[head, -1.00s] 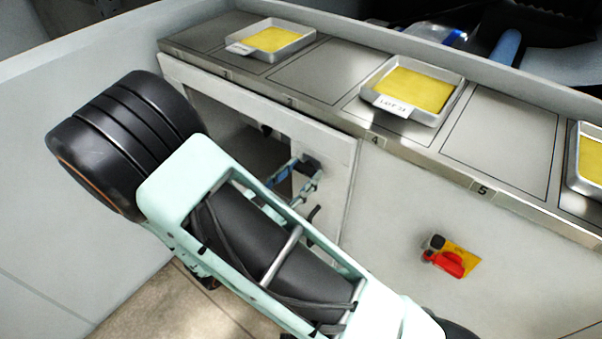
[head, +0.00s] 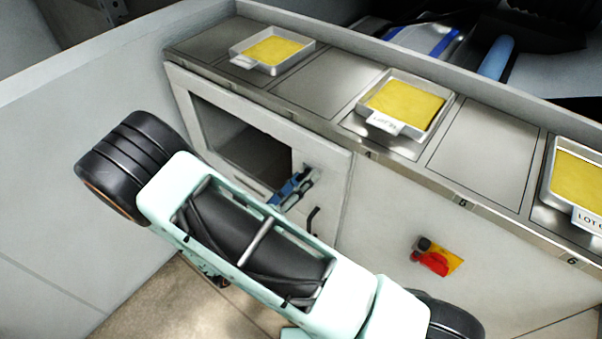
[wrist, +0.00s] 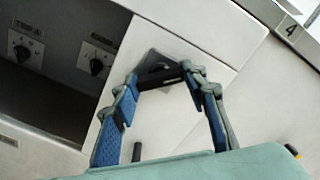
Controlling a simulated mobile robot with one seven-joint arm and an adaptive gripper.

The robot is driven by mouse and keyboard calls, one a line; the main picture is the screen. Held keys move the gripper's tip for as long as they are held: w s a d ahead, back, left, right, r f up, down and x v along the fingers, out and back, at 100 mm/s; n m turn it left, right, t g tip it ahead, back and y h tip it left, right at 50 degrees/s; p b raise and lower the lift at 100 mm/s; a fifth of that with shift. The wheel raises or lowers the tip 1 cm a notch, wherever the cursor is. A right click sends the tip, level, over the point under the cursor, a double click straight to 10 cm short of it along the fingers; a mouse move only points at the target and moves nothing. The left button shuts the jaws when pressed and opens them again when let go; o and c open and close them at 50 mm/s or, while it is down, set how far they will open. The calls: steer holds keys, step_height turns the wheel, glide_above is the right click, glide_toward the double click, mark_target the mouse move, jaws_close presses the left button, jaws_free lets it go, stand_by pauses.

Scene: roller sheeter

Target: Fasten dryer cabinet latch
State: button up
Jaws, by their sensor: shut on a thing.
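The dryer cabinet (head: 345,185) is a pale front below the steel counter, with a dark rectangular opening (head: 235,140). The latch (wrist: 160,77) is a dark bar on a grey plate on the cabinet front, in the upper middle of the wrist view. My gripper (wrist: 162,88), with blue-padded fingers, is shut on the latch, one finger at each end of the bar. In the head view my gripper (head: 293,187) is at the right side of the opening, and the latch is mostly hidden. I cannot tell whether the latch is fastened.
A black pull handle (head: 313,220) sits below the latch. Two control knobs (wrist: 95,64) show inside the opening. A red rotary switch (head: 433,262) on a yellow plate is to the right. Trays of yellow sheet (head: 405,104) stand on the counter above. Floor shows at lower left.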

steer(key=n+p, duration=0.4)
steer(key=n, duration=0.5)
steer(key=shift+n, duration=0.3)
stand_by(0.4)
steer(key=o, duration=1.2)
steer(key=shift+c, duration=0.2)
steer(key=v, duration=1.2)
